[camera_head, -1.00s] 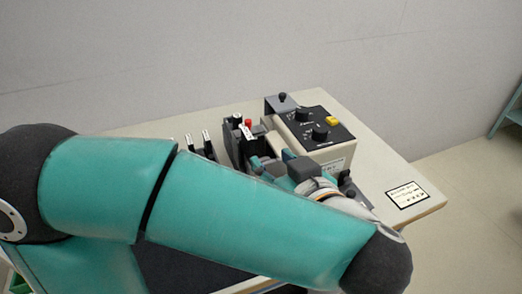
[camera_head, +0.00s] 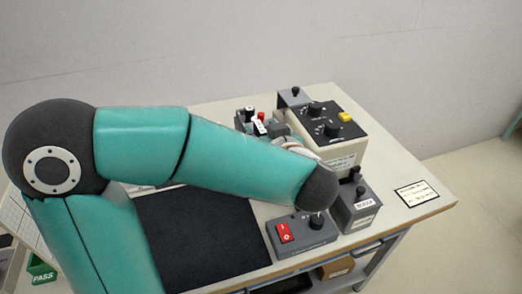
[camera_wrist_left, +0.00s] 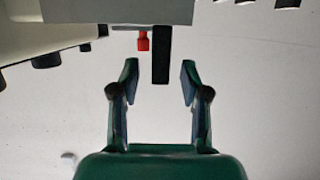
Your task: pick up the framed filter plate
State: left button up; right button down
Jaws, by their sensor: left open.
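My left gripper (camera_wrist_left: 160,80) is open in the left wrist view, its two green fingers apart with nothing held. A narrow dark upright piece (camera_wrist_left: 161,55) lies between the fingertips in the picture, with clear gaps on both sides. It may be the framed filter plate seen edge-on, but I cannot tell. A red knob (camera_wrist_left: 143,41) shows just left of it. In the head view my left gripper (camera_head: 270,134) is mostly hidden by my arm, near a small grey device with a red button (camera_head: 261,116) and white label. No framed plate can be made out there.
A beige control box (camera_head: 322,133) with black knobs stands right of the gripper. A small grey box (camera_head: 354,207) and a red-switch box (camera_head: 302,238) stand nearer. A black mat (camera_head: 205,245) lies on the table. The table's right corner is clear except for a label (camera_head: 417,193).

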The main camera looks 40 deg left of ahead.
pick_arm(q)
jog(key=shift+x, duration=1.05)
grip_shut()
